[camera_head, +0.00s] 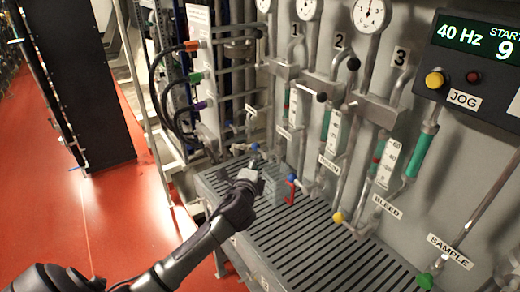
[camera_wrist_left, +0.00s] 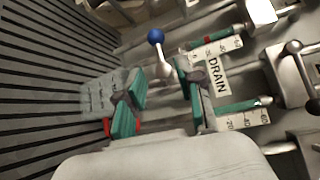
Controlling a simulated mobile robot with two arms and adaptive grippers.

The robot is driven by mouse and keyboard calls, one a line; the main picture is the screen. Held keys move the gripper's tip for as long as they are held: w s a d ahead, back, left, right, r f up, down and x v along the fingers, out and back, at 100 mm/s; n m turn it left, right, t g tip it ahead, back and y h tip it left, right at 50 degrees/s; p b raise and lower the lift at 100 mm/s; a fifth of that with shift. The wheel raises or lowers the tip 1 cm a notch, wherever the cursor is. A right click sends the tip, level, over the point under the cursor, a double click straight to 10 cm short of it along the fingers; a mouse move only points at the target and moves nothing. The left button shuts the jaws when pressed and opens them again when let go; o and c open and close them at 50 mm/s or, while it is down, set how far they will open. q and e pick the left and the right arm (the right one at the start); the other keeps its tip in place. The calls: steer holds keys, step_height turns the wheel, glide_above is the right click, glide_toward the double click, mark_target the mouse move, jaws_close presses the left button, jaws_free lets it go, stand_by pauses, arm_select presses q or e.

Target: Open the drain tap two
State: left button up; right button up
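In the wrist view, a tap with a blue ball handle (camera_wrist_left: 155,36) on a pale stem stands beside the DRAIN label (camera_wrist_left: 217,75). My left gripper (camera_wrist_left: 158,75) is open, its two teal-padded fingers apart, with the blue ball just beyond and between the fingertips. No contact shows. In the head view, my left gripper (camera_head: 260,179) is over the slatted grating, close to the pipes. Two blue knobs are near it: a left one (camera_head: 255,147) and a right one (camera_head: 292,177). I cannot tell which is tap two. My right gripper is not in view.
A clear graduated container (camera_head: 272,187) stands beside the left gripper, also in the wrist view (camera_wrist_left: 98,92). Yellow (camera_head: 338,217) and green (camera_head: 425,280) knobs sit to the right. The slatted grating (camera_head: 315,255) is clear in front.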

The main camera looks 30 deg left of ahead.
mark_target(260, 151)
arm_select(q)
steer(key=p+x, duration=0.1)
steer(key=x, duration=0.9)
jaws_close()
